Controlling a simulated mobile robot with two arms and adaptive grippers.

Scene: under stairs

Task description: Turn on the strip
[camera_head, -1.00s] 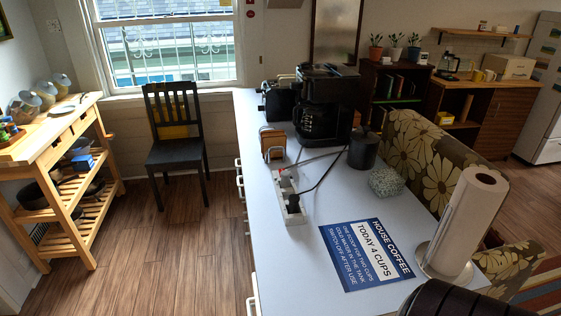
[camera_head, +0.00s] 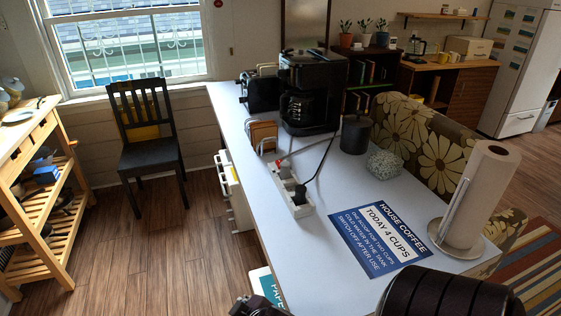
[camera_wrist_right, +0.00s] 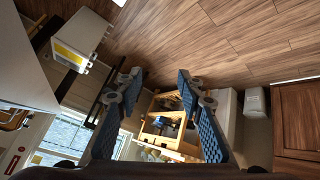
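A white power strip (camera_head: 292,192) lies on the white counter (camera_head: 345,185), in front of the coffee maker. A black plug sits at its near end, and cords run from the strip toward the back. The black coffee maker (camera_head: 311,92) stands at the back of the counter. My right gripper (camera_wrist_right: 158,78) shows in the wrist view with its blue-padded fingers apart and nothing between them. It faces the floor and wooden cart, not the strip. My left gripper cannot be identified in any view.
A blue sign (camera_head: 378,240), paper towel roll (camera_head: 481,195), black canister (camera_head: 356,134) and speckled stone-like object (camera_head: 384,164) stand or lie right of the strip. The wooden cart (camera_head: 45,185) and chair (camera_head: 150,140) border open floor.

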